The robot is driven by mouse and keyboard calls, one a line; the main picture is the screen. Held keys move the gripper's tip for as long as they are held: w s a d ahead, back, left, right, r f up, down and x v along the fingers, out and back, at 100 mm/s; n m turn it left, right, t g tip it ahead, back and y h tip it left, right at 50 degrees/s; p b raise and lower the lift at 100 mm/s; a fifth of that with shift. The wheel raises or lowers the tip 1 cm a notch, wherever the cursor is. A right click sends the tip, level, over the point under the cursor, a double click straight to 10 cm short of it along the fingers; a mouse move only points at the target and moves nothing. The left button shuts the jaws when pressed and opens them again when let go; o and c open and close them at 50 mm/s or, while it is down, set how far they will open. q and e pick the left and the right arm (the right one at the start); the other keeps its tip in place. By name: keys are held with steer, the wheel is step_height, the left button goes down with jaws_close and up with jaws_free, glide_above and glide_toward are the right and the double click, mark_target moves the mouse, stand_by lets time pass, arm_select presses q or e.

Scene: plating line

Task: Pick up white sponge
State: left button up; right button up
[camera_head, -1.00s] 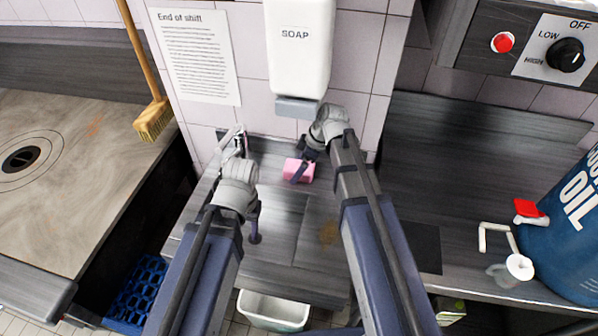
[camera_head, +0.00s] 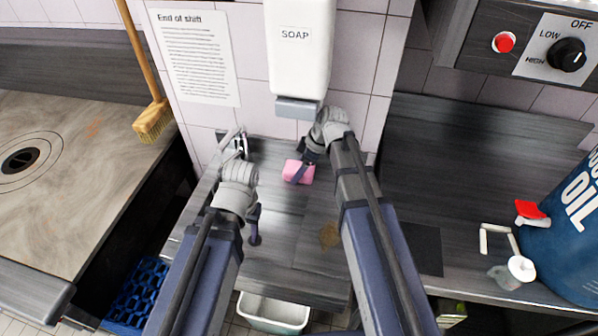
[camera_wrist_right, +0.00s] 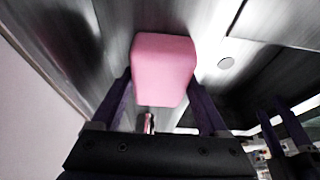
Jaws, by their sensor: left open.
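A pink block that looks like a sponge (camera_head: 302,174) is at the back of the grey metal counter, below the soap dispenser. I see no white sponge. My right gripper (camera_head: 303,167) is at the pink sponge. In the right wrist view the pink sponge (camera_wrist_right: 163,68) sits between the two fingers (camera_wrist_right: 160,95), which touch its sides. Whether it is clear of the counter I cannot tell. My left gripper (camera_head: 254,226) is open and empty over the counter's left part, partly hidden by its own wrist.
A soap dispenser (camera_head: 299,55) hangs on the wall close above my right gripper. A small metal tap (camera_head: 240,146) is behind my left wrist. A white bin (camera_head: 272,312) stands below the counter's front. A blue oil drum (camera_head: 570,235) stands right.

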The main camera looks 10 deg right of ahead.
steer(key=c, duration=0.8)
steer(key=shift+o, duration=0.2)
steer(key=shift+r+p, duration=0.45)
steer(key=shift+p, duration=0.05)
steer(key=shift+s+d+r+p, duration=0.2)
steer(key=shift+d+r+p, duration=0.2)
steer(key=shift+r+p, duration=0.1)
steer(key=shift+s+d+r+p, duration=0.15)
steer(key=shift+d+r+p, duration=0.25)
steer(key=shift+r, duration=0.05)
steer(key=s+d+r+p, duration=0.2)
steer(key=d, duration=0.3)
steer(key=s+d+r+p, duration=0.2)
steer(key=d+r+p, duration=0.1)
steer(key=d, duration=0.3)
steer(key=shift+s+d+r+p, duration=0.15)
steer(key=shift+s+r+p, duration=0.2)
